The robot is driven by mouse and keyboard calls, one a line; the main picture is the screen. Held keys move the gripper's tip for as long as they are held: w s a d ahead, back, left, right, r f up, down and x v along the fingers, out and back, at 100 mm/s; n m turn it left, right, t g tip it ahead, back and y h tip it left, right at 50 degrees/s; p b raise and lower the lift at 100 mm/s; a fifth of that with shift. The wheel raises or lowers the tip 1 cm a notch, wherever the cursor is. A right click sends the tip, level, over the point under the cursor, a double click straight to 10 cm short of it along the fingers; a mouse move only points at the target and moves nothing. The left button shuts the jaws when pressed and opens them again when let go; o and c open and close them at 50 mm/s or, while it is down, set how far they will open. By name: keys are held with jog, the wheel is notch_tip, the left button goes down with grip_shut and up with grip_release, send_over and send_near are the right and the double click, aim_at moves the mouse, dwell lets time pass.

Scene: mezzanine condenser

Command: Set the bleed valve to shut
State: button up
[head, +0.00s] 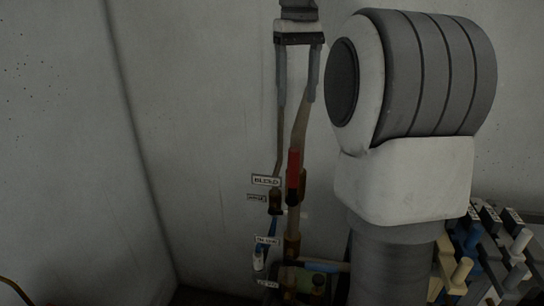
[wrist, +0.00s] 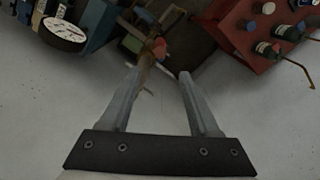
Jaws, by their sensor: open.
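A label reading BLEED (head: 265,181) hangs beside a red lever handle (head: 293,170) on a copper pipe (head: 299,130). The red handle stands upright, roughly in line with the pipe. A small red part, probably the same handle, shows in the wrist view (wrist: 160,47). A smaller brass fitting (head: 275,203) with a blue piece below it sits left of the pipe; I cannot tell which fitting the label belongs to. My gripper (head: 297,102) is open, pointing down above the red handle and apart from it. Its two fingers (wrist: 158,73) hold nothing; the pipe shows near the left finger.
More small labels (head: 267,240) and pipework lie below. Blocks with coloured handles (head: 480,255) stand at lower right. The wrist view shows a round gauge (wrist: 65,30) at upper left and a red box (wrist: 255,25) with bottle-like items at upper right. The left wall (head: 60,150) is bare.

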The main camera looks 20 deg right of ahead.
aim_at(294, 167)
notch_tip(294, 167, down, 17)
jog(key=shift+f+b, duration=0.15)
jog(key=shift+b, duration=0.8)
jog(key=shift+c, duration=0.2)
grip_shut()
dwell(0.9)
